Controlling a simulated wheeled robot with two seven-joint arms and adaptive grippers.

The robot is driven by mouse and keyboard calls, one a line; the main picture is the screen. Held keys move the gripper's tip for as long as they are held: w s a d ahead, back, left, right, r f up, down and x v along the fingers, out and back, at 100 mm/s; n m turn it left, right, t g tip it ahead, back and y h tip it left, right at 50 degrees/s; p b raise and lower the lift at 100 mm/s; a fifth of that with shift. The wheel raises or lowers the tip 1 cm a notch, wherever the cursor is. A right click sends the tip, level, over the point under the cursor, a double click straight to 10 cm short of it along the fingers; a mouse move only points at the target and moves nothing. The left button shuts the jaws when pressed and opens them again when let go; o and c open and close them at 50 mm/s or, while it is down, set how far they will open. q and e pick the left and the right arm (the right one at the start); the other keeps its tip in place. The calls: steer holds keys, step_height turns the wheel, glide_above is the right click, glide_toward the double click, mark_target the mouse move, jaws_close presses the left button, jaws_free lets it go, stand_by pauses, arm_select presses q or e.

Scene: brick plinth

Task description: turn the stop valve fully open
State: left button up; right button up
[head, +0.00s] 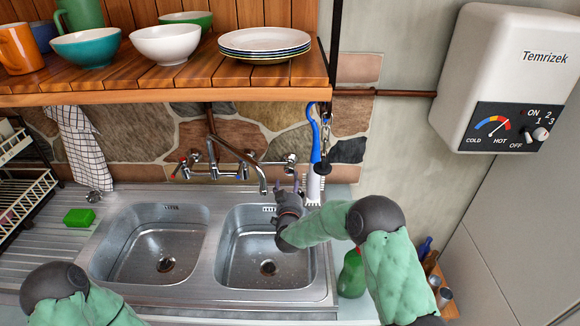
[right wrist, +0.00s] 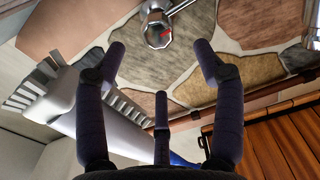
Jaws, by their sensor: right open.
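The stop valve (head: 290,159) appears to be the small chrome fitting on the stone wall, right of the mixer tap. In the right wrist view a chrome fitting with a red mark (right wrist: 158,36) shows beyond my fingertips, with a thin arm running to the upper right. My right gripper (head: 288,187) is open and empty, just below and in front of the fitting. Its fingers (right wrist: 160,55) spread to either side of the fitting, apparently not touching it. How far the valve is turned cannot be told. My left gripper is out of view.
A blue-handled white brush (head: 314,180) hangs close to the right of my gripper; its bristles also show in the right wrist view (right wrist: 38,88). The mixer tap (head: 240,165) stands left, above the double sink (head: 208,262). A wooden shelf (head: 180,92) with dishes overhangs.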

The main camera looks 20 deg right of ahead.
mark_target(290, 171)
steer(key=b+x, duration=0.1)
steer(key=x, duration=0.8)
steer(key=shift+f, duration=0.1)
steer(key=c, duration=1.1)
